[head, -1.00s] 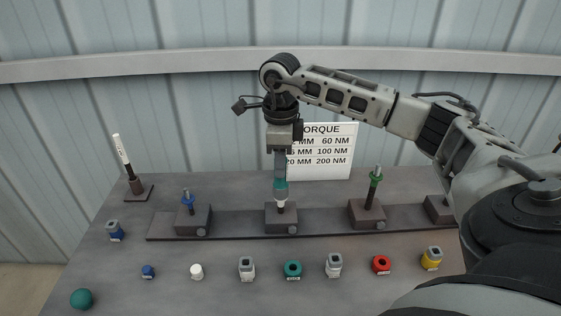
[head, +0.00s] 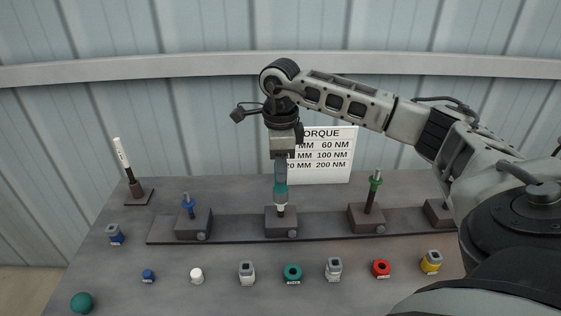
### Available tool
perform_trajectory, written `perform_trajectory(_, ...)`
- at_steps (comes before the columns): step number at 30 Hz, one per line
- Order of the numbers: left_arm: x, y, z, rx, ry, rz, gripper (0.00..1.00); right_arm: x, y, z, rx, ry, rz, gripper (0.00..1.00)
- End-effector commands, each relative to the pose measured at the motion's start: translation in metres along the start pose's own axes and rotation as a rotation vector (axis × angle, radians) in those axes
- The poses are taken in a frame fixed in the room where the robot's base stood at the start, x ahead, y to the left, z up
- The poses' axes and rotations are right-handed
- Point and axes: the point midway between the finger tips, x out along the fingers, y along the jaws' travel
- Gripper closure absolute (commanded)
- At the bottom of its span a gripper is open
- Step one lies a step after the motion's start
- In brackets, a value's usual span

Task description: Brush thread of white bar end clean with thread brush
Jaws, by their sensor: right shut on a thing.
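The white bar end (head: 281,208) stands upright in the middle dark block on the rail, with a white band around it. My right gripper (head: 280,181) points straight down above it and is shut on a teal tool, taken as the thread brush (head: 280,193). The teal part sits right over the top of the white bar end and hides its thread. I cannot tell how far the brush reaches around the thread. My left gripper is not in view.
A blue bar end (head: 188,203) stands to the left and a green one (head: 376,181) to the right. Several coloured caps and sockets line the table front (head: 215,295). A torque sign (head: 328,165) stands behind.

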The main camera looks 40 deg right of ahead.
Motion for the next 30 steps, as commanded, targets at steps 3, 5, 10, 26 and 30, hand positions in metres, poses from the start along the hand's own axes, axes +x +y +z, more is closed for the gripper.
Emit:
perform_trajectory(3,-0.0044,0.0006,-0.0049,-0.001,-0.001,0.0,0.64,-0.0022,0.0001,0.0003,0.217,-0.001,0.001,1.0)
perform_trajectory(5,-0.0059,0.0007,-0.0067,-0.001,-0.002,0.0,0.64,-0.002,0.0003,0.0002,0.329,-0.001,0.002,1.0)
perform_trajectory(10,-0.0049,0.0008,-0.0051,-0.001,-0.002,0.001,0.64,0.0,0.0,0.0003,0.641,-0.001,0.001,1.0)
perform_trajectory(26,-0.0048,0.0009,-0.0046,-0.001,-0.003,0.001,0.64,-0.0001,0.0,0.0001,0.928,-0.001,0.001,1.0)
perform_trajectory(30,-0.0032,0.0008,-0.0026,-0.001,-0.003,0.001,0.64,0.0001,-0.0003,0.0002,0.772,-0.002,0.0,1.0)
